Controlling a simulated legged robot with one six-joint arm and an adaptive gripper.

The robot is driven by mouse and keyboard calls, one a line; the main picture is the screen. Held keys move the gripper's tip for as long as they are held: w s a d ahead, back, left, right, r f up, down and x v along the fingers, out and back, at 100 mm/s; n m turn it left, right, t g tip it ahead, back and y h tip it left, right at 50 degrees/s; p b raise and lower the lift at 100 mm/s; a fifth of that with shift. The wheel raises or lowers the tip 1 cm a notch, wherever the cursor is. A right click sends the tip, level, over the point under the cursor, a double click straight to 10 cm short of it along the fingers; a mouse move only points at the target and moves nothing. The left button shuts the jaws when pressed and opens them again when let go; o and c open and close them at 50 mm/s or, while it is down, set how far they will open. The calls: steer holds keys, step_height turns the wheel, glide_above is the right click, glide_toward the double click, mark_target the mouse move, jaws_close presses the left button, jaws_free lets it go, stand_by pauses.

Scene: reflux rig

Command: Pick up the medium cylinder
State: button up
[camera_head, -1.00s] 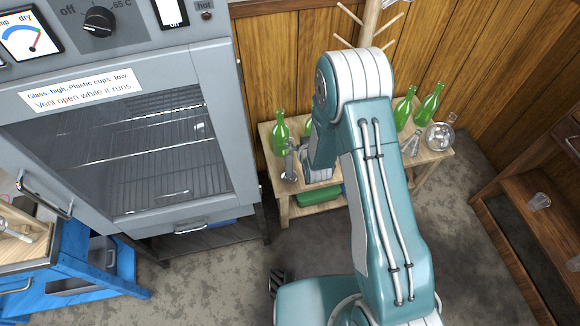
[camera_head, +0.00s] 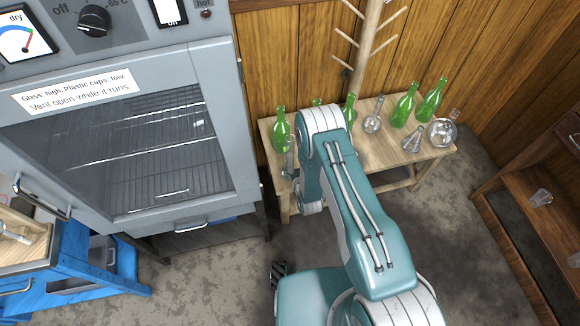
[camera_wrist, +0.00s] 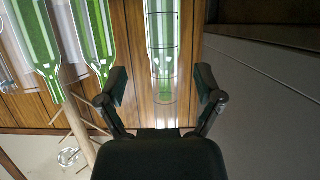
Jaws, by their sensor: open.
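In the wrist view, which is upside down, a clear graduated cylinder (camera_wrist: 162,75) with dark ring marks lies in line with the gap between my fingers. A green bottle shows through it from behind. My gripper (camera_wrist: 162,88) is open, with one finger on each side of the cylinder; I see no finger touching it. In the head view, a clear upright cylinder (camera_head: 291,163) stands near the left end of the wooden table (camera_head: 430,157), partly covered by my arm. My fingertips are hard to make out there. I cannot confirm its size against other cylinders.
Green bottles (camera_head: 281,132) stand along the back of the table. Flasks, including a round one (camera_head: 441,132), stand at its right. A grey drying oven (camera_head: 215,130) is close on the left. A wooden rack (camera_head: 366,50) with pegs rises behind the table.

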mark_target(291, 162)
steer(key=shift+x, duration=2.8)
steer(key=shift+s+a, duration=0.1)
steer(key=shift+a, duration=0.05)
jaws_close()
